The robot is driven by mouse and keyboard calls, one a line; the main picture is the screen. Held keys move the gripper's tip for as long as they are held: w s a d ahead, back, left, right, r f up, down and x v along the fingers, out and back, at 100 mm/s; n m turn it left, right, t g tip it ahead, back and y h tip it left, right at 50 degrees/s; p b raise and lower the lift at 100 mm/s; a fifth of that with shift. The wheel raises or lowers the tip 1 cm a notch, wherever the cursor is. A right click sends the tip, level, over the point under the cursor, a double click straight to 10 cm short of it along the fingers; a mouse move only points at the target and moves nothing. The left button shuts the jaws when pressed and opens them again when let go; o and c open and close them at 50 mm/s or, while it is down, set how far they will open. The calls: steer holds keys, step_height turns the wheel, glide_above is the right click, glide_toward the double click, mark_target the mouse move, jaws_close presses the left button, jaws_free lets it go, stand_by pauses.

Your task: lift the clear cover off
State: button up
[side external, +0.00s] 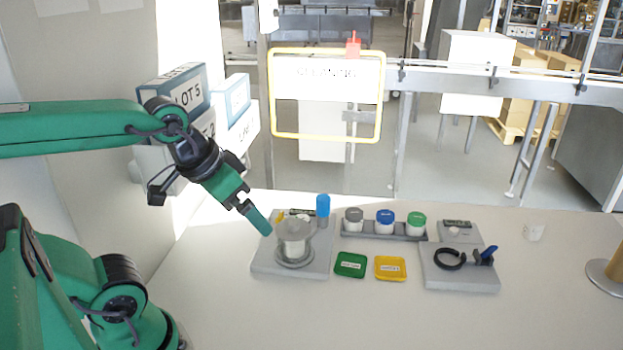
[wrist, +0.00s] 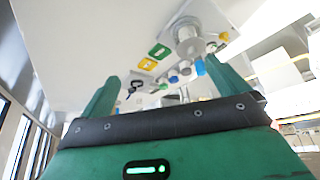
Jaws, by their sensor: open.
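The clear cover (side external: 294,229) is a see-through cylinder standing upright over a pale container, on a round base on the grey plate (side external: 262,262) at the left of the table. In the wrist view the clear cover (wrist: 187,38) is at upper right, beyond the fingertips. My gripper (side external: 259,218) is up and left of the cover in the side view, pointing down toward it, and seems apart from it. In the wrist view my gripper (wrist: 160,72) has its two green fingers wide apart with nothing between them.
A blue-topped bottle (side external: 323,205) stands close behind the cover. A rack (side external: 384,233) holds grey-, blue- and green-lidded jars. Green (side external: 350,265) and yellow (side external: 390,268) trays lie in front. A grey block (side external: 460,278) with a black ring is right. The front table is clear.

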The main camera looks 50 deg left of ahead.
steer(key=w+n, duration=0.1)
steer(key=n, duration=0.1)
steer(key=n+g, duration=0.3)
steer(key=n, duration=0.8)
glide_toward(292, 221)
steer(key=s+d+r, duration=0.1)
steer(key=s+d, duration=0.3)
steer(key=w+a+f+n, duration=0.1)
steer(key=w+f+n, duration=0.1)
steer(key=n, duration=0.1)
steer(key=w+a+f+n+g, duration=0.1)
steer(key=w+f+n, duration=0.1)
steer(key=f+n, duration=0.1)
steer(key=w+a+f+n+g, duration=0.1)
steer(key=w+f+n, duration=0.1)
steer(key=n, duration=0.3)
steer(key=shift+a+f, duration=0.2)
steer(key=shift+a, duration=0.15)
steer(key=shift+w+a+f+n+g, duration=0.1)
steer(key=shift+a+f+n+g, duration=0.05)
steer(key=shift+f+n+g, duration=0.15)
steer(key=shift+f, duration=1.3)
steer(key=shift+f, duration=0.1)
steer(key=shift+f, duration=2.5)
